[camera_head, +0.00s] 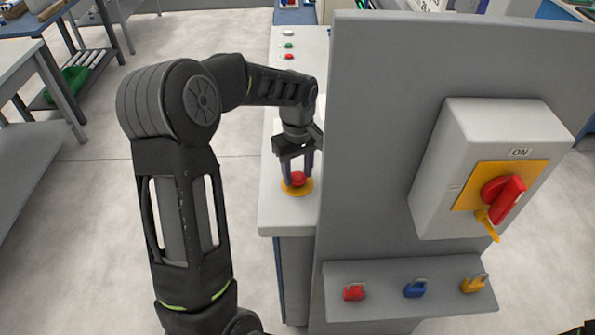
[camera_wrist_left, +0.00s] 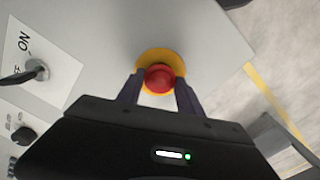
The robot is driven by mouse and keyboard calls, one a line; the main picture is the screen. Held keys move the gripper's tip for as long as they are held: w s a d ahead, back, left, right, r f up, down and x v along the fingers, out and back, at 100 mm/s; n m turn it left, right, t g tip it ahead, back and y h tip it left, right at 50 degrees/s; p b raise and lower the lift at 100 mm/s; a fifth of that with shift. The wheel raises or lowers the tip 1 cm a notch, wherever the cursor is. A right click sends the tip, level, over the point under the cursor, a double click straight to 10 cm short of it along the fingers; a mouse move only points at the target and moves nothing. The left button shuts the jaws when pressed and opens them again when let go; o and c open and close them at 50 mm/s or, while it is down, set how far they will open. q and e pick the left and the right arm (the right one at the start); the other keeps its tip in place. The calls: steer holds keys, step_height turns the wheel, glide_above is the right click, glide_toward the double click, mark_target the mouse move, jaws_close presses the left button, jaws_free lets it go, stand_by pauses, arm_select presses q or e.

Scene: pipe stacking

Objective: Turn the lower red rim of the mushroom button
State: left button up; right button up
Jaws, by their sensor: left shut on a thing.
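The red mushroom button (camera_head: 298,179) sits on a yellow round plate (camera_head: 296,190) on the light grey top of a cabinet. It also shows in the left wrist view (camera_wrist_left: 159,78), near the middle, with its yellow plate (camera_wrist_left: 150,55) around it. My left gripper (camera_head: 297,176) points down over the button from above. In the left wrist view its two fingers (camera_wrist_left: 159,88) stand on either side of the red button, and it is shut on the button. The lower rim is partly hidden by the fingers.
A tall grey panel (camera_head: 375,130) stands just right of the button, carrying a switch box (camera_head: 495,160) with a red rotary handle. A shelf (camera_head: 405,300) below holds red, blue and yellow padlocks. Small indicator buttons (camera_head: 288,45) lie farther back on the cabinet. Open floor lies left.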

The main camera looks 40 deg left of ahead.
arm_select(q)
steer(key=shift+m, duration=0.3)
steer(key=shift+m+b, duration=0.55)
steer(key=shift+m, duration=0.65)
steer(key=shift+m+b, duration=0.35)
steer(key=shift+m, duration=1.45)
steer(key=o, duration=1.4)
